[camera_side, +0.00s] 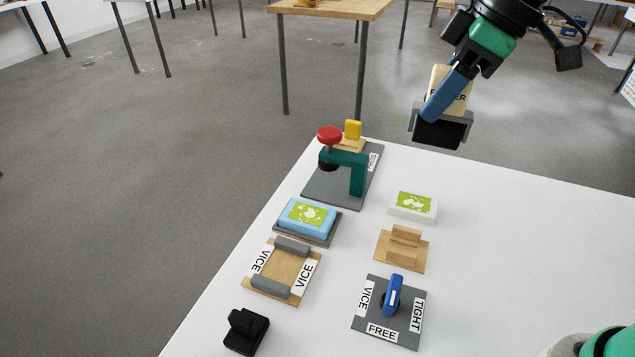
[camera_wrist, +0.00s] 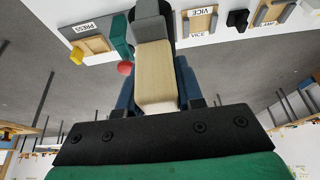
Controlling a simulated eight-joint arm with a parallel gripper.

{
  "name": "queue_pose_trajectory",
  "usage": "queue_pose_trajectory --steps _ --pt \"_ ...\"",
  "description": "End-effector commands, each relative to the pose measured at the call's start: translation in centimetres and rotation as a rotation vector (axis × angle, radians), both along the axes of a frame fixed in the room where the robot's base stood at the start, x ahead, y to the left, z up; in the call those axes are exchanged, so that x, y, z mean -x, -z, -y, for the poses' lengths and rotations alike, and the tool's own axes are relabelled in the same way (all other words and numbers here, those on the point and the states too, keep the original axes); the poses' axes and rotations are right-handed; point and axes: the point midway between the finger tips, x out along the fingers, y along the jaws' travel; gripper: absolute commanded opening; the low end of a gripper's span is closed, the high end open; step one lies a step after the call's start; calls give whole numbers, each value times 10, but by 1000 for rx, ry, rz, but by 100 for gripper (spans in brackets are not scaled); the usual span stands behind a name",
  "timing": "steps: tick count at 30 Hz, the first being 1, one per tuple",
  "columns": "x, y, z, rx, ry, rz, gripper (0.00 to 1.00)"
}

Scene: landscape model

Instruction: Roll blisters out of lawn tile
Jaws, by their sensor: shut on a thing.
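My gripper (camera_side: 440,104) is shut on the pale handle of a roller (camera_side: 436,132) and holds it in the air beyond the table's far edge. Only the letters "ER" show on the handle; the black roller is in a grey frame. In the wrist view the pale handle (camera_wrist: 155,75) lies between the blue fingers. Two green tiles with pale patches are on the table. One tile (camera_side: 308,216) is in a light blue surround on a dark plate at left. The other tile (camera_side: 413,205) is in a white surround at right. Blisters are too small to tell.
A press (camera_side: 357,180) with green frame and red knob stands at the far corner. The vice (camera_side: 282,271) is empty. A blue lever (camera_side: 392,294) stands on a VICE/FREE/TIGHT plate. A wooden rest (camera_side: 403,247) and a black block (camera_side: 246,330) stand nearby. The table's right side is clear.

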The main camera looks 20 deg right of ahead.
Motion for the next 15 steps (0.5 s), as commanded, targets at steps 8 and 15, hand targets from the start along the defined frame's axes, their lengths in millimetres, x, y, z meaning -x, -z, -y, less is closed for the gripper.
queue_pose_trajectory --steps 8,15 --pt "-33 9 -17 1 -3 -1 0" --pt "-90 42 -58 1 -4 -2 0"
